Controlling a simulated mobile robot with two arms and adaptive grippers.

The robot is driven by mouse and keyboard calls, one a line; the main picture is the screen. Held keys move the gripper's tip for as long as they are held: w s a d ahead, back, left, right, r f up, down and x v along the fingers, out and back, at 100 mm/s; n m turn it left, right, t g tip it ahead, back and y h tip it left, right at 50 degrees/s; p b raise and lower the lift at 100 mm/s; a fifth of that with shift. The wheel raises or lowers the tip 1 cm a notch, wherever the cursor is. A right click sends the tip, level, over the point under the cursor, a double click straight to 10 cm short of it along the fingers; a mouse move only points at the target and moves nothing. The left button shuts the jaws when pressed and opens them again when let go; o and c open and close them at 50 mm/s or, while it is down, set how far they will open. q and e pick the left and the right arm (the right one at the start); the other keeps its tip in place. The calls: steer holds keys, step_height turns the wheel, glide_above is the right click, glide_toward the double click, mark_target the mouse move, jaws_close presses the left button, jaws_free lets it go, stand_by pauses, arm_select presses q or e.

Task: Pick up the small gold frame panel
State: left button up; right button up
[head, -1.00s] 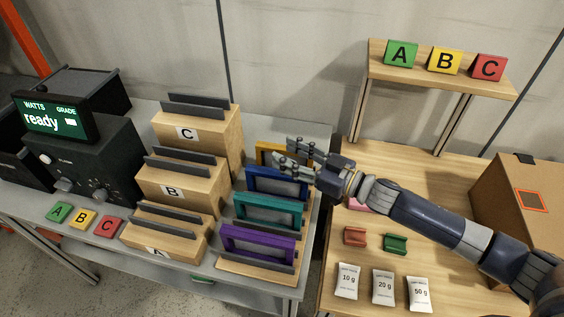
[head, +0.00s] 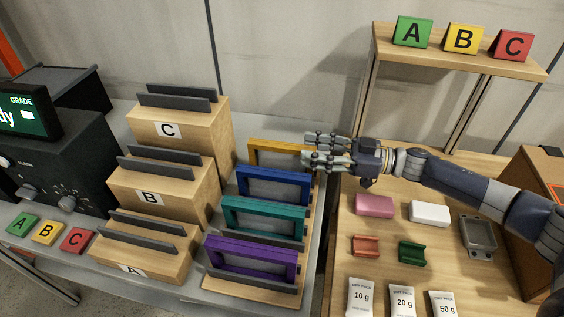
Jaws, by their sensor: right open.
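The gold frame panel (head: 262,150) stands upright at the back of a wooden rack, behind a blue frame panel (head: 297,185). Its right end is partly covered by my right gripper (head: 308,148). My right gripper is open, its fingers pointing left at the gold panel's right side. I cannot tell whether the fingers touch the panel. My left gripper is not in view.
Teal (head: 228,205) and purple (head: 212,244) frames stand in front of the blue one. Stepped wooden blocks marked A, B and C (head: 180,118) are at left. A raised shelf (head: 450,58) with lettered signs stands behind my right arm. Small items lie on the right table.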

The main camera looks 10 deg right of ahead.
mark_target(282, 145)
steer(key=x, duration=0.4)
steer(key=p+x, duration=0.1)
steer(key=x, duration=0.3)
steer(key=shift+f, duration=0.2)
steer(key=shift+d, duration=0.1)
jaws_close()
